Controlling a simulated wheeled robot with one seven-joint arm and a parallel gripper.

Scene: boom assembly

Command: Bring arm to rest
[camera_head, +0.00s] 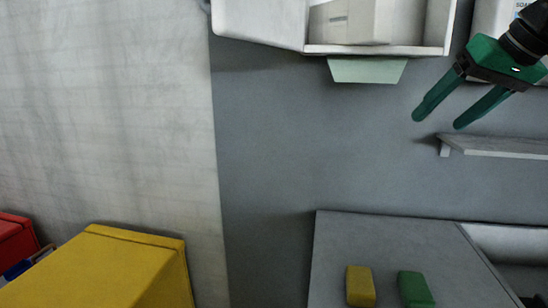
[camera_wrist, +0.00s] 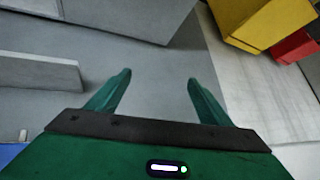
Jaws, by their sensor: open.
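My gripper (camera_head: 436,118) is at the upper right of the head view, raised in front of the grey wall. Its two green fingers are spread apart with nothing between them. The wrist view shows the same open fingers (camera_wrist: 158,80) with only the grey wall and surfaces beyond them. My gripper touches nothing that I can see. Most of my arm is out of the head view, past the upper right edge.
A grey shelf (camera_head: 495,147) is just below my gripper. An open white cabinet (camera_head: 447,25) is to its left. A grey counter (camera_head: 385,250) holds a yellow block (camera_head: 360,286) and a green block (camera_head: 415,289). Yellow (camera_head: 110,270) and red (camera_head: 15,238) boxes stand lower left.

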